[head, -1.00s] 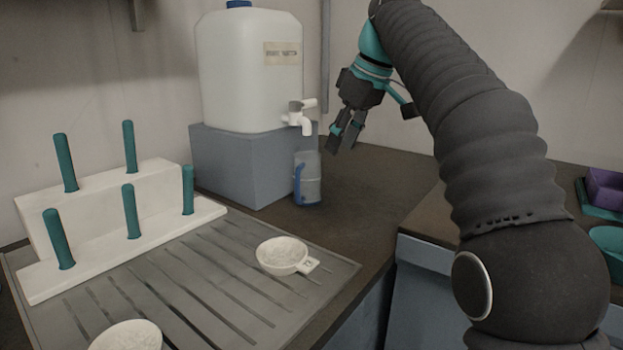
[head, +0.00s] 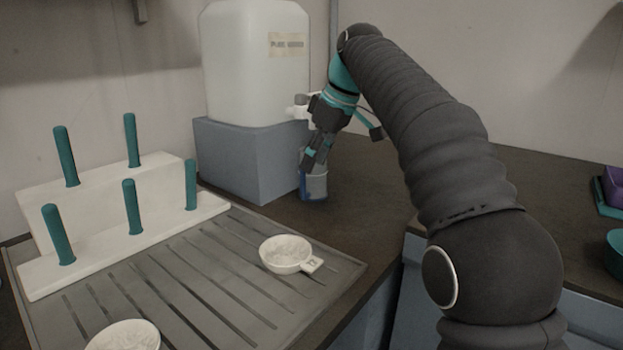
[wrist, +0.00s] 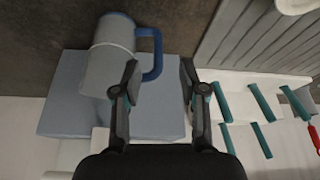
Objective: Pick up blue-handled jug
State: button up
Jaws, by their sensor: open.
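The blue-handled jug (head: 314,184) stands on the dark counter beside the blue-grey block, under the tap of the white water container. Its upper part is hidden behind my gripper (head: 315,160) in the head view. In the wrist view the jug (wrist: 105,62) is a grey body with a blue rim, and its blue handle (wrist: 157,52) points right. My gripper (wrist: 158,75) is open and empty. Its left finger overlaps the jug's edge in that view, and the handle shows between the two fingers. I cannot tell whether a finger touches the jug.
The white container (head: 255,65) sits on the blue-grey block (head: 250,160). A white peg rack (head: 110,235) with teal pegs stands at left on a grooved grey drainboard (head: 190,290). White bowls (head: 286,254) lie on the drainboard.

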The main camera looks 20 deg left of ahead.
aim_at(305, 198)
jog(key=shift+b+x, duration=0.7)
jog(key=shift+x, duration=3.1)
jog(key=shift+d, duration=0.1)
grip_shut()
